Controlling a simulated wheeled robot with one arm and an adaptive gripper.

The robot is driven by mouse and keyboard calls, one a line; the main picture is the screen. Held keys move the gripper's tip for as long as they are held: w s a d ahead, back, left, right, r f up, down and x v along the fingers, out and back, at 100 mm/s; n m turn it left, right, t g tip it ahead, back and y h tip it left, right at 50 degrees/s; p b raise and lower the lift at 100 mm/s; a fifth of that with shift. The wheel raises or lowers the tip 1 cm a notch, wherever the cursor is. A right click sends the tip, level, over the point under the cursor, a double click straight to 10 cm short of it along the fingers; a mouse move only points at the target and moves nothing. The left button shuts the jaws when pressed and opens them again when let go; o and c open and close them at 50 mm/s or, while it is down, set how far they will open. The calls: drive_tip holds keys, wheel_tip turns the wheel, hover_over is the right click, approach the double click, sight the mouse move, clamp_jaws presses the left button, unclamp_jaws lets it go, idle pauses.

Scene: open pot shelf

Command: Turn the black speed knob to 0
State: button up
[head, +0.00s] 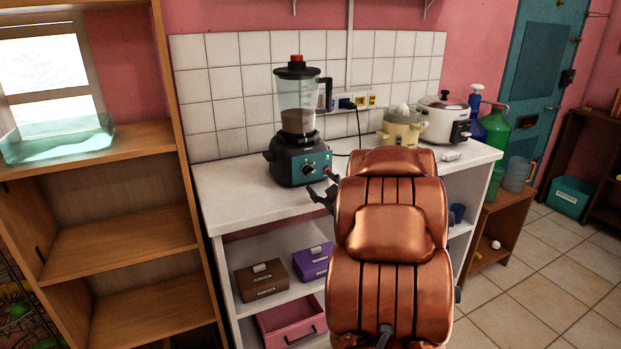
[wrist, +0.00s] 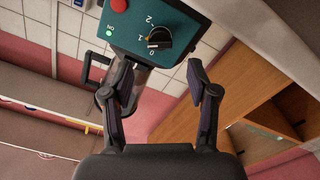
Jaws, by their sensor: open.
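The blender (head: 297,130) stands on the white counter with dark contents in its clear jar. Its teal front panel carries the black speed knob (head: 310,169). In the wrist view the black speed knob (wrist: 159,38) is at the top, with the marks 2, 1 and 0 along its left side. Its pale pointer is on the side of the 1 and 0; I cannot tell its exact setting. A green light (wrist: 109,33) labelled ON is lit. My gripper (wrist: 162,85) is open and empty, with the knob beyond its fingertips. In the head view my gripper (head: 322,195) is in front of the panel, partly hidden by my arm.
A red button (wrist: 118,5) is on the same panel. A juicer (head: 402,128) and a white cooker (head: 444,119) stand further right on the counter (head: 235,193). A wooden shelf (head: 120,235) is at the left. The counter left of the blender is clear.

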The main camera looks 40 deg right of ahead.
sight(311, 174)
drive_tip(key=shift+x, duration=3.7)
drive_tip(key=shift+f, duration=0.1)
clamp_jaws()
